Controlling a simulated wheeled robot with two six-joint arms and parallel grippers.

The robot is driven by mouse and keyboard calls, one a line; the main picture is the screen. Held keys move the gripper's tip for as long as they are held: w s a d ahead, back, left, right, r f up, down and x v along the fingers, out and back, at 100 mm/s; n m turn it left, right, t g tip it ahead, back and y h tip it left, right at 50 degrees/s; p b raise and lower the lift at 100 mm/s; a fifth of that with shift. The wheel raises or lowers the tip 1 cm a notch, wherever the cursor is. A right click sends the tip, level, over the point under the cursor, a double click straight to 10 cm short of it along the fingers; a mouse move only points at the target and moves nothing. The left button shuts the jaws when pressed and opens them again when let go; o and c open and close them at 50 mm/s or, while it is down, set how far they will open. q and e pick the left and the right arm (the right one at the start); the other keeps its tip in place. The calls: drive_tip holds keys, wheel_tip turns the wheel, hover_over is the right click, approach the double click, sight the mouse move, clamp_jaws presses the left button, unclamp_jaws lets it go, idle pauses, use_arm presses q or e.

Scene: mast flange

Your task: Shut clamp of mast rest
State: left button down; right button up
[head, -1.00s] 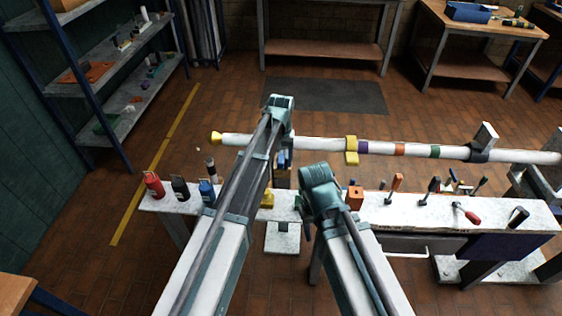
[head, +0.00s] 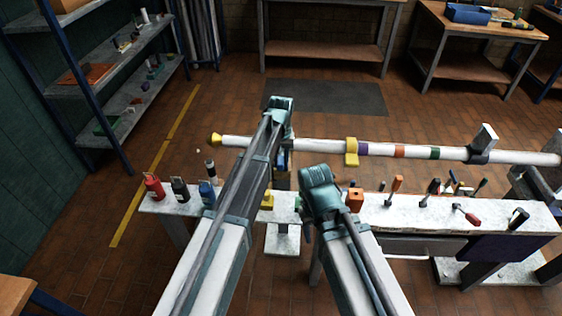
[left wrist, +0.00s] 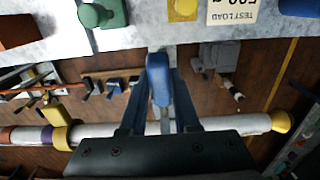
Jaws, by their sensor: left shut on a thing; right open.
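The white mast (head: 320,146), with a yellow end cap (head: 215,139) and coloured bands, lies level behind the bench. It also crosses the left wrist view (left wrist: 235,124). My left gripper (head: 283,165) is at the mast's left part, mostly hidden behind its own arm. In the left wrist view its blue fingers (left wrist: 158,95) are shut on a blue lever-like part (left wrist: 158,72), which looks like the clamp handle. The rest beneath and the clamp's closure are hidden. My right gripper (head: 305,222) is open, low near the bench's front edge, mostly hidden by its arm.
The white bench (head: 400,215) holds bottles, a yellow weight (head: 267,201), an orange block (head: 355,199) and several upright tools. A dark collar (head: 479,156) with an upright plate (head: 486,136) sits on the mast's right part.

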idle(0.7)
use_arm(q)
drive_tip(key=shift+w+r+g+p, duration=0.55)
drive_tip(key=shift+w+r+g, duration=0.05)
drive_tip(key=shift+w+r, duration=0.05)
drive_tip(key=shift+w+r+g, duration=0.45)
drive_tip(key=shift+r+g, duration=0.05)
drive_tip(key=shift+g, duration=0.4)
drive_tip(key=shift+w+r+g, duration=0.1)
drive_tip(key=shift+r+g, duration=0.2)
drive_tip(key=shift+g, duration=0.3)
drive_tip(key=c, duration=0.6)
unclamp_jaws()
drive_tip(key=shift+c, duration=0.2)
drive_tip(key=shift+r+p, duration=0.15)
drive_tip(key=shift+p, duration=0.15)
